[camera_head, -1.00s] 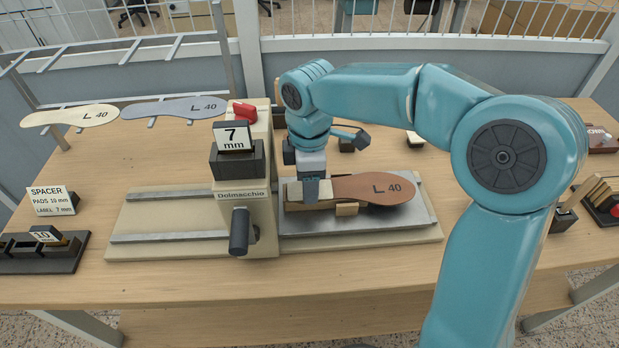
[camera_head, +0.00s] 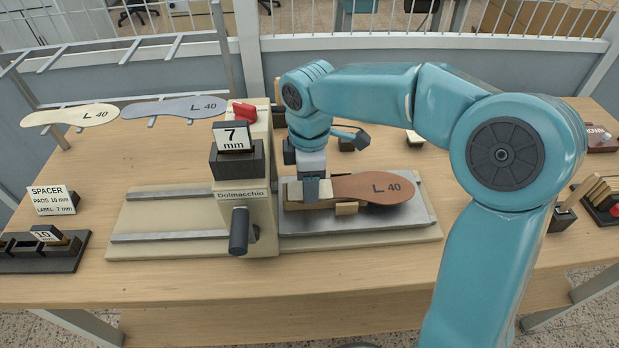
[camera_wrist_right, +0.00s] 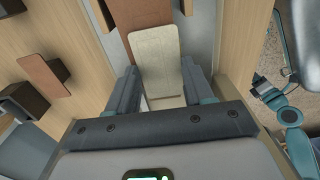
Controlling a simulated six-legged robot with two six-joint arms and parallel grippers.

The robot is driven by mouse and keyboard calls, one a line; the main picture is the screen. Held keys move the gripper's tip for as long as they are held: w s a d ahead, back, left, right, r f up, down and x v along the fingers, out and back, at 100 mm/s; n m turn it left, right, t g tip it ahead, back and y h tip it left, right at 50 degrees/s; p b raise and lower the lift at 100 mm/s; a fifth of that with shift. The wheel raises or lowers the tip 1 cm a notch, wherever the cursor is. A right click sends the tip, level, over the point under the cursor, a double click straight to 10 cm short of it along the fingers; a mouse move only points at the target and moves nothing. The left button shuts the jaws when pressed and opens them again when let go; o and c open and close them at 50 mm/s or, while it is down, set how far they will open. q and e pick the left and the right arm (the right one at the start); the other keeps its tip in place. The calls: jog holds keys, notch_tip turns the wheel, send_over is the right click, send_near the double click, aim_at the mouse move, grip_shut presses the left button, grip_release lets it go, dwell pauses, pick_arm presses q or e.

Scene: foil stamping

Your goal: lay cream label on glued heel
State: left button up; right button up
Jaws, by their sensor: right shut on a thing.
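The brown insole (camera_head: 375,188) marked L 40 lies on the press bed, heel end to the left. The cream label (camera_wrist_right: 156,55) is over its heel in the right wrist view; a cream patch (camera_head: 325,191) shows there in the head view. My right gripper (camera_head: 318,196) points down at the heel and is shut on the label, whose near end lies between the fingers (camera_wrist_right: 160,95) in the wrist view. I cannot tell whether the label touches the heel. The glue is hidden. My left gripper is not in view.
The Dolmacchio press (camera_head: 246,215) with its black handle (camera_head: 239,232) stands just left of the gripper. A metal plate (camera_head: 420,222) lies under the insole. Cream (camera_head: 70,116) and grey (camera_head: 175,108) insoles rest on a rack at left. The table's front strip is clear.

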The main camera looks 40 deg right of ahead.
jog(key=shift+f, duration=0.1)
jog(key=o, duration=1.1)
jog(key=shift+c, duration=0.2)
notch_tip(320, 180, up, 16)
jog(key=p, duration=0.2)
jog(key=shift+r, duration=0.2)
jog(key=shift+w, duration=0.1)
